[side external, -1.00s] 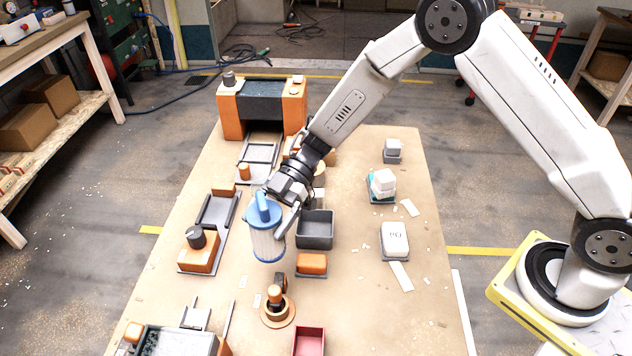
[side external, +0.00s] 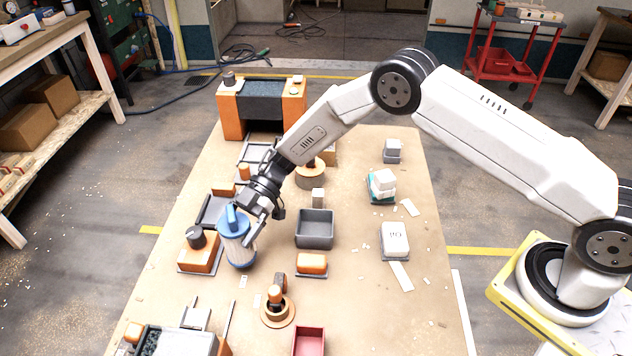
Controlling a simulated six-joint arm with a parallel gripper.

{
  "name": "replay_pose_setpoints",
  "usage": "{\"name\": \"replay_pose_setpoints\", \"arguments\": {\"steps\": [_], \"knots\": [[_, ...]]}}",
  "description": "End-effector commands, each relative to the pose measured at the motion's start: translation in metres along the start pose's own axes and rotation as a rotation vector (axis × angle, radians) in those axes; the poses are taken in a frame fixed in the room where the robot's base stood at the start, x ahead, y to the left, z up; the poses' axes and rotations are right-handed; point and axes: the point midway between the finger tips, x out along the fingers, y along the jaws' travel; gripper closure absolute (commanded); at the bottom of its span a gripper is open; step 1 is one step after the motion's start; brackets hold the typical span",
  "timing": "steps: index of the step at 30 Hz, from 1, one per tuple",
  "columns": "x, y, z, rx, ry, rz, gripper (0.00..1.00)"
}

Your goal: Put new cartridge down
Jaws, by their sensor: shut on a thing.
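The cartridge (side external: 240,253) is a pale cylinder with a blue cap, a blue handle and a blue bottom rim. My gripper (side external: 238,215) is shut on the handle at its top. The cartridge looks roughly upright, a little tilted.
A grey open bin (side external: 314,230) and an orange block on a grey base (side external: 312,263) are to the right. A round orange fixture (side external: 277,306) stands in front, near a red tray (side external: 309,341). An orange-sided machine (side external: 262,105) stands at the back. Bare table lies around the cartridge's front.

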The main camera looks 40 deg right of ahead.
Motion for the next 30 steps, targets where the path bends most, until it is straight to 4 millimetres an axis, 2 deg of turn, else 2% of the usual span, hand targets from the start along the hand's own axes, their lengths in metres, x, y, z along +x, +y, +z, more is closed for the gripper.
{"name": "replay_pose_setpoints", "arguments": {"steps": [11,20,30], "knots": [[0.004,0.005,0.006,0.000,0.001,-0.001,0.76],[0.014,0.004,0.031,-0.001,0.001,-0.001,0.76],[0.014,0.004,0.033,-0.001,0.001,0.000,0.76]]}}
